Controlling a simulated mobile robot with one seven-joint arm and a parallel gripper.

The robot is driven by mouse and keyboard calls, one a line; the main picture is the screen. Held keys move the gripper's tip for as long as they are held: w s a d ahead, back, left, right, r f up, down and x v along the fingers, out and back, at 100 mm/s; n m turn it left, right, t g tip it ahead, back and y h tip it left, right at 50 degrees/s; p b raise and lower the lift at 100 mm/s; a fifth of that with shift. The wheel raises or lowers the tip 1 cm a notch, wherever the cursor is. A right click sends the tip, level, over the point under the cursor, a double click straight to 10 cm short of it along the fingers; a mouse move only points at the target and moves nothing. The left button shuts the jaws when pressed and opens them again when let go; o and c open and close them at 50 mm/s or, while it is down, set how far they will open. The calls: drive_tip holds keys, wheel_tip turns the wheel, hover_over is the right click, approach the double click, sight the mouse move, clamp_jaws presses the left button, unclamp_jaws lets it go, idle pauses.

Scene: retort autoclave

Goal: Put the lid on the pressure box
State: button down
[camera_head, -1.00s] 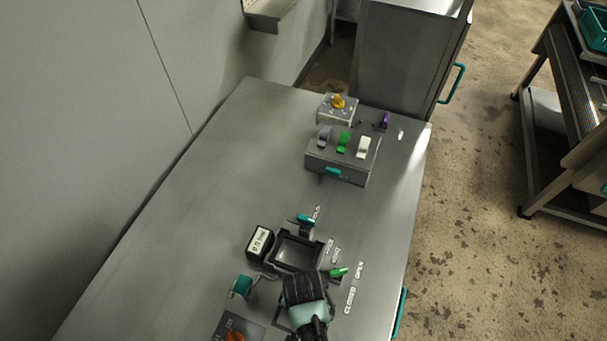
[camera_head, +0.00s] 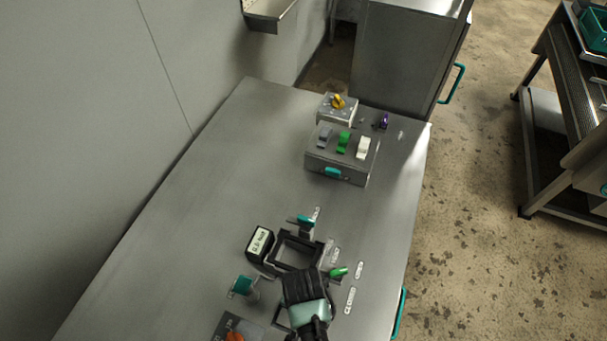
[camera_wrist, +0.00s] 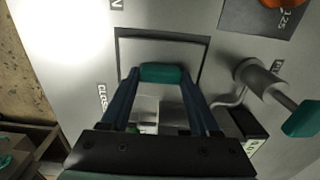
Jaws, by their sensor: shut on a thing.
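The pressure box is a dark square frame (camera_head: 322,253) on the metal worktop in the head view, its opening uncovered. My gripper (camera_head: 304,288) is just on the near side of it. In the wrist view my gripper (camera_wrist: 160,80) is shut on a teal handle (camera_wrist: 160,73), which appears to belong to the lid. A grey square panel with dark edges (camera_wrist: 165,50) shows behind the handle; I cannot tell whether it is the lid or a marked place on the worktop. My gripper hides most of this area in the head view.
A small display (camera_head: 260,243) stands left of the box. A teal-ended valve handle (camera_head: 243,285) and a green lever (camera_head: 339,271) flank my gripper. A switch block (camera_head: 338,172) stands farther back. The worktop's left side (camera_head: 190,220) is clear.

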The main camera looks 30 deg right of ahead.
wheel_tip(320, 180, up, 9)
drive_tip(key=shift+f, duration=0.2)
wheel_tip(320, 180, up, 3)
drive_tip(key=p, duration=0.2)
drive_tip(key=shift+f+p, duration=0.15)
drive_tip(key=shift+p, duration=0.15)
